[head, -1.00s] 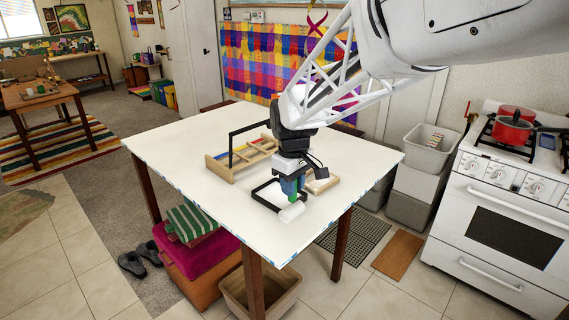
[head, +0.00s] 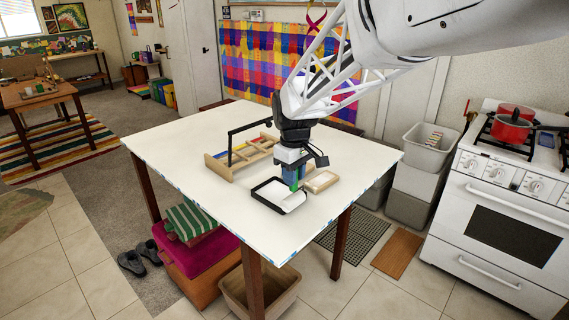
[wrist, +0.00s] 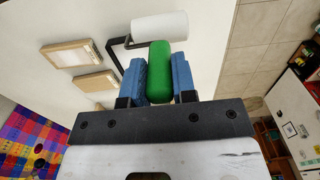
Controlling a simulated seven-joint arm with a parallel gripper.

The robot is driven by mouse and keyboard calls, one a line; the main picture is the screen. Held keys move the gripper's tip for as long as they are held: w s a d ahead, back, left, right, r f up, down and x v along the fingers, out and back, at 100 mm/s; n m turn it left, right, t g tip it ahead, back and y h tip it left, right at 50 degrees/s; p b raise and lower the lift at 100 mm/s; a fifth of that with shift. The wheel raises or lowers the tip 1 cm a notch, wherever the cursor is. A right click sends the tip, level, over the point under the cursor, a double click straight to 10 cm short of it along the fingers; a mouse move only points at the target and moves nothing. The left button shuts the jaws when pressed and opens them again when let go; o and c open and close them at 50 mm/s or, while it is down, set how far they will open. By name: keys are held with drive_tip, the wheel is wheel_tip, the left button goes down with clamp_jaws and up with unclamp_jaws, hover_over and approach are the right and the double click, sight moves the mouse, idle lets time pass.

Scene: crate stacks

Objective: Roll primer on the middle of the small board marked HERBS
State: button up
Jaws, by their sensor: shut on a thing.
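My gripper (wrist: 160,85) is shut on the green handle (wrist: 160,68) of a paint roller, between blue finger pads. The white roller sleeve (wrist: 160,27) shows beyond the handle in the wrist view. In the head view my gripper (head: 292,178) is low over the table, and the sleeve is hard to separate from the white inside a black-rimmed tray (head: 266,203). A small light-framed board (head: 321,181) lies just right of the gripper. The wrist view shows two small wood-edged boards, one farther (wrist: 68,55) and one nearer (wrist: 90,82). No HERBS lettering is readable.
A wooden rack (head: 222,170) with coloured strips and a black bar stands behind and left of the gripper on the white table (head: 185,135). The table's left and front areas are clear. A stove (head: 505,190) and grey bins (head: 415,180) stand to the right.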

drive_tip(key=w+d+r, duration=0.1)
drive_tip(key=w+d, duration=0.3)
drive_tip(key=w, duration=0.6)
drive_tip(key=w+d+r, duration=0.2)
drive_tip(key=w+d, duration=0.2)
drive_tip(key=w, duration=0.6)
drive_tip(key=shift+d, duration=0.35)
drive_tip(key=shift+w, duration=0.1)
